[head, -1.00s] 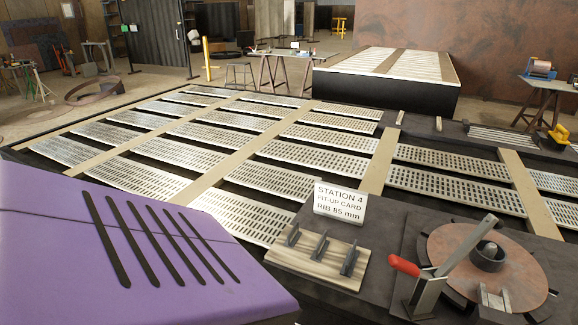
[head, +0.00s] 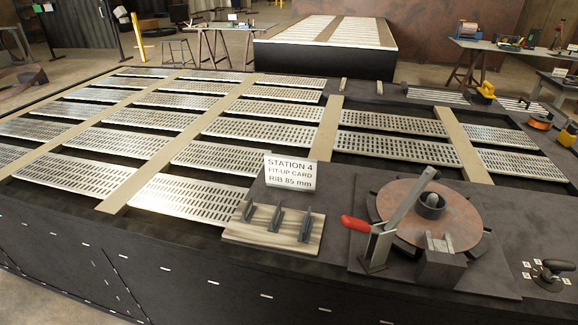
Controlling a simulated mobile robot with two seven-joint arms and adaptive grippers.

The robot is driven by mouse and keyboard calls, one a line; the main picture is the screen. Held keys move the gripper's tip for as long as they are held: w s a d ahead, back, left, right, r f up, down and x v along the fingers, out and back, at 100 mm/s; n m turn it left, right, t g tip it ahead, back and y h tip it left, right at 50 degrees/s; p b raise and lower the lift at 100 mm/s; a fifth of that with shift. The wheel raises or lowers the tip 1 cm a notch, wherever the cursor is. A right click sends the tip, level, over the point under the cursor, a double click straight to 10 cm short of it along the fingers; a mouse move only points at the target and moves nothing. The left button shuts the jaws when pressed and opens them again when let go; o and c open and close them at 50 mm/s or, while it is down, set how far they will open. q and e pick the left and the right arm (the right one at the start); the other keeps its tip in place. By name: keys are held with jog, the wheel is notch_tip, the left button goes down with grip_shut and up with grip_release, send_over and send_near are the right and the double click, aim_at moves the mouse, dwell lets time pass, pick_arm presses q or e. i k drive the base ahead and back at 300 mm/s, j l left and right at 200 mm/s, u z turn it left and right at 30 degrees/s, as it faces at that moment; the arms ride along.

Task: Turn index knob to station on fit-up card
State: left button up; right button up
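The white fit-up card (head: 290,172) stands upright behind a wooden block and reads "STATION 4, FIT-UP CARD, RIB 85 mm". A dark knob (head: 549,272) on a round base, which looks like the index knob, sits at the right edge of the black bench. Small white labels surround it; their markings are too small to read, and I cannot tell which one the knob points to. Neither of my grippers shows in the head view.
The wooden block (head: 255,233) holds several dark upright pieces. Right of it stand a red-handled lever clamp (head: 373,245) and a round rust-coloured plate (head: 463,216) with a dark hub. Slotted metal panels (head: 190,196) cover the bench behind. Bare dark surface lies around the knob.

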aim_at(555, 266)
jog(key=z, duration=1.85)
jog(key=k+l+z, duration=0.15)
jog(key=l, duration=0.55)
jog(key=l+z, duration=0.1)
jog(key=l, duration=0.6)
